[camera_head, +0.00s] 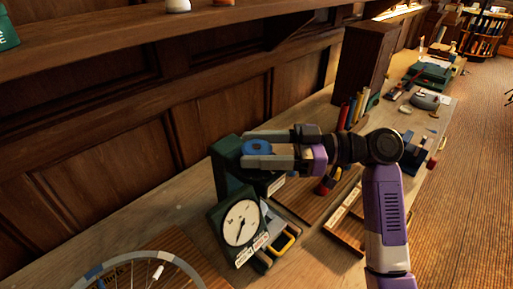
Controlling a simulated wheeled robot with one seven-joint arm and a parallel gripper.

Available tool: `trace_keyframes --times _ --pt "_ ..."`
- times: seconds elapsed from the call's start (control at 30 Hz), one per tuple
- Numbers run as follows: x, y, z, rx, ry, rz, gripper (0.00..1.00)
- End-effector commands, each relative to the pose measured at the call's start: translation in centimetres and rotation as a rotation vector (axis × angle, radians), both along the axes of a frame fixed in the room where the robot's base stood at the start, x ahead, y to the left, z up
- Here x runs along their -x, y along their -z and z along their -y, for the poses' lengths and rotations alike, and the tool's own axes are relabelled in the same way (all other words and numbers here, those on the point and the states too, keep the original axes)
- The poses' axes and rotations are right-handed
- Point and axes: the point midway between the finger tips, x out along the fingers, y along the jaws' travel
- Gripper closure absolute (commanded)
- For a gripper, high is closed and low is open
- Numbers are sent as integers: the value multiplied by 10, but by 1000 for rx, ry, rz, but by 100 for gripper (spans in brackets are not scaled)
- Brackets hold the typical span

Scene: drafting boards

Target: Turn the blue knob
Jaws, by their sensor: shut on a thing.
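The blue knob (257,147) sits on top of a dark green device (229,174) that stands on the wooden bench. My gripper (255,147) reaches in from the right, with one finger behind the knob and one in front of it. The fingers are shut on the knob, and its blue top shows between them. My fingers hide the knob's sides. A dial gauge (241,222) with a white face and a dark needle is on the front of the device.
Part of a spoked wheel (140,268) lies at the front left. Coloured books (354,108) stand behind my arm beside a dark wooden cabinet (364,65). A wooden tray (345,222) is below my arm. A shelf (150,45) runs above the bench at the left.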

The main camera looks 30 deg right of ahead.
Motion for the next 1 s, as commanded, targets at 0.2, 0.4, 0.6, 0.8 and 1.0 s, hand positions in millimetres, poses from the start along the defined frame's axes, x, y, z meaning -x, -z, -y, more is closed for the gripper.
trace_keyframes --times 0.2,0.4,0.6,0.8,1.0 --pt "1 1 -1 0 99 2 84" --pt "2 2 -1 -1 259 3 84" --pt "2 0 -2 -1 446 2 84" --pt "2 -3 -2 -1 631 2 84" --pt "2 -4 -2 0 777 0 84"
